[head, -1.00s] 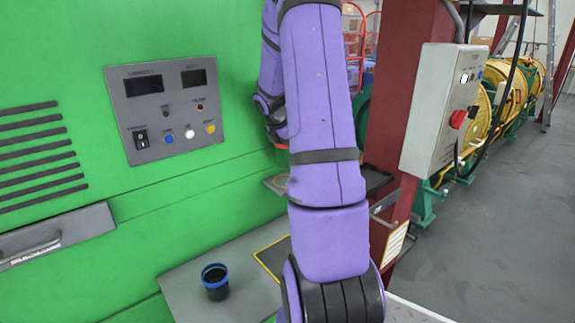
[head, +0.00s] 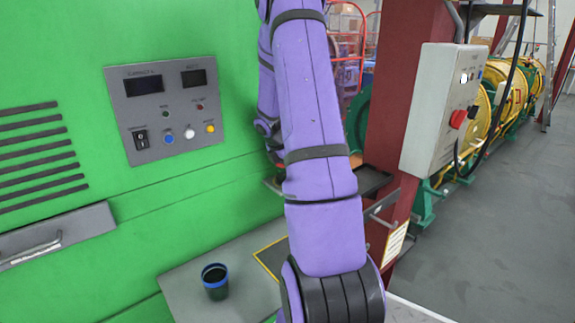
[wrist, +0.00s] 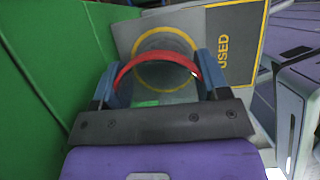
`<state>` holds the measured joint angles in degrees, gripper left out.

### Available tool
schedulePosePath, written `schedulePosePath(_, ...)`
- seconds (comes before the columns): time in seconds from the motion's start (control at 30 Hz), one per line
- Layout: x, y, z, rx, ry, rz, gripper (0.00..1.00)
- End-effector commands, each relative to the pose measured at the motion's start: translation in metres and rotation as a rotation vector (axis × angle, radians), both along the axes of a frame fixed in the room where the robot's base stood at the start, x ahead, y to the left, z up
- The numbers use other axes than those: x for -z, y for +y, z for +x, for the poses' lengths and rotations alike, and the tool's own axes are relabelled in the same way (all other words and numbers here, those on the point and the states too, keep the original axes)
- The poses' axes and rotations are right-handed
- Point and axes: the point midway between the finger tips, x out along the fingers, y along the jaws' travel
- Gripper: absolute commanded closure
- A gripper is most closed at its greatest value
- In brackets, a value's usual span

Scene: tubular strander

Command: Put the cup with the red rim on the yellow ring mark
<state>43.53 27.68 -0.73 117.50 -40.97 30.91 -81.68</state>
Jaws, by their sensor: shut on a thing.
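The cup with the red rim shows in the wrist view as a red rim arc (wrist: 188,62) between the fingers of my gripper (wrist: 158,66). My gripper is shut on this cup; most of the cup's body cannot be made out. The yellow ring mark (wrist: 166,28) lies on a grey surface beyond the fingers and overlaps the red rim in the picture. I cannot tell the gap between cup and surface. In the head view my arm hides the gripper and the ring mark.
A dark cup with a blue rim (head: 215,282) stands on the grey shelf (head: 190,302) of the green machine (head: 60,170). A yellow-bordered panel (wrist: 232,42) with partly visible lettering lies right of the ring. The green wall is close on the left in the wrist view.

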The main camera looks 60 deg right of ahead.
Motion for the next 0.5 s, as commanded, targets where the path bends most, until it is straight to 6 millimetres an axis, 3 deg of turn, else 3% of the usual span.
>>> schedulePosePath(0.03, 0.0017, 0.0001, -0.0001, -0.001, 0.001, 0.0, 0.55)
schedulePosePath(0.07, 0.0015, 0.0, -0.0001, 0.0, 0.0, 0.0, 0.27)
schedulePosePath(0.17, 0.0013, 0.0, -0.0001, 0.0, 0.0, 0.0, 0.06)
schedulePosePath(0.5, -0.0024, 0.0, 0.0, 0.001, 0.0, 0.0, 0.06)
